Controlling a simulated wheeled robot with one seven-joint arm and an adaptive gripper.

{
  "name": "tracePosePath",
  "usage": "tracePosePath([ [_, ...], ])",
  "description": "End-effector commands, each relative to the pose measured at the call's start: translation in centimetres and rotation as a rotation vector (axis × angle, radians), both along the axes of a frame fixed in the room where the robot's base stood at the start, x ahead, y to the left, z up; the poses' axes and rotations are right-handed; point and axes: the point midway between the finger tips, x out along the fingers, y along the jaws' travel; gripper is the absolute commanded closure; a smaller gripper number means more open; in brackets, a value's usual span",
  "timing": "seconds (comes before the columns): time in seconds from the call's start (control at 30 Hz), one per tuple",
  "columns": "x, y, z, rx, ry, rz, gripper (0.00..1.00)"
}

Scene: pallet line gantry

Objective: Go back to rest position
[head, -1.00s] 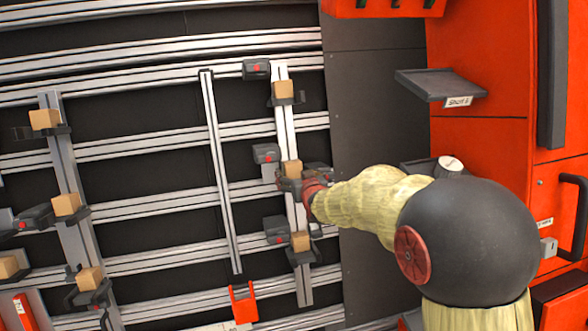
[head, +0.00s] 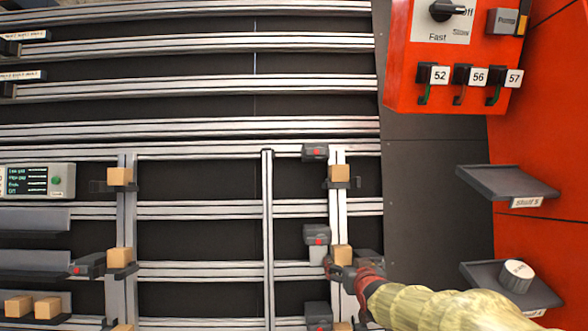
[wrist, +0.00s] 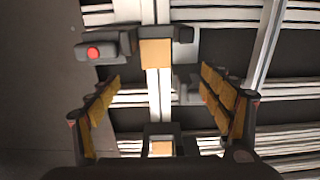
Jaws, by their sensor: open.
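My gripper (head: 352,272) is at the lower right of the head view, close to a wooden block (head: 342,252) on the right upright rail (head: 338,216). In the wrist view my gripper (wrist: 160,100) is open, with its yellow-padded fingers apart on either side of the rail. Nothing is held between them. A wooden block (wrist: 156,53) sits in a dark clamp ahead of the fingers. Another block (wrist: 162,148) shows low between the fingers, partly hidden. I cannot tell whether the fingers touch anything.
A dark clamp with a red button (wrist: 94,53) stands beside the rail. Left are another upright rail with blocks (head: 120,258) and a display box (head: 38,181).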

Motion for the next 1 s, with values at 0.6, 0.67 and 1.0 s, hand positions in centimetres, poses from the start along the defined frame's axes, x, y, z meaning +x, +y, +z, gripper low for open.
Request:
tracePosePath([
  [0.6, -33.2, -0.5, 5.6, -0.003, 0.549, -0.004, 0.2],
  [0.67, -34.6, -0.5, 5.3, -0.003, 0.574, -0.004, 0.2],
  [1.0, -36.1, -0.5, 5.1, -0.003, 0.601, -0.004, 0.2],
])
